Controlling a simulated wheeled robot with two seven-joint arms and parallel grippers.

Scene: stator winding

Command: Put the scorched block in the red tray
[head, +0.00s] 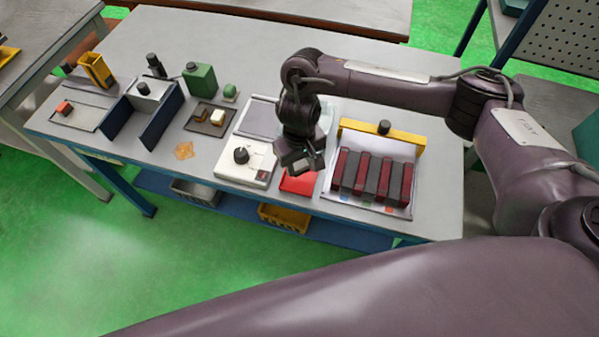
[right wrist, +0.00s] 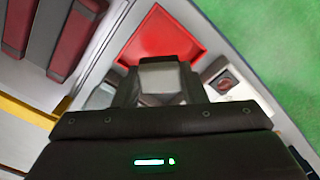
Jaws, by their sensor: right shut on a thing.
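My right gripper (head: 296,168) hangs over the near part of the bench, just above the red tray (head: 300,184). In the right wrist view the red tray (right wrist: 162,42) lies beyond the fingertips, and its visible floor is empty. The right gripper (right wrist: 160,80) is shut on a small grey block (right wrist: 161,76), held above the bench. Its scorch marks cannot be made out, and in the head view the gripper mostly hides it. My left gripper is not in view.
A white box with a black knob (head: 241,156) stands left of the red tray. A rack of dark red and grey bars (head: 372,178) with a yellow crossbar (head: 400,134) stands close on the right. A dark tray (head: 200,127) with small blocks lies farther left.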

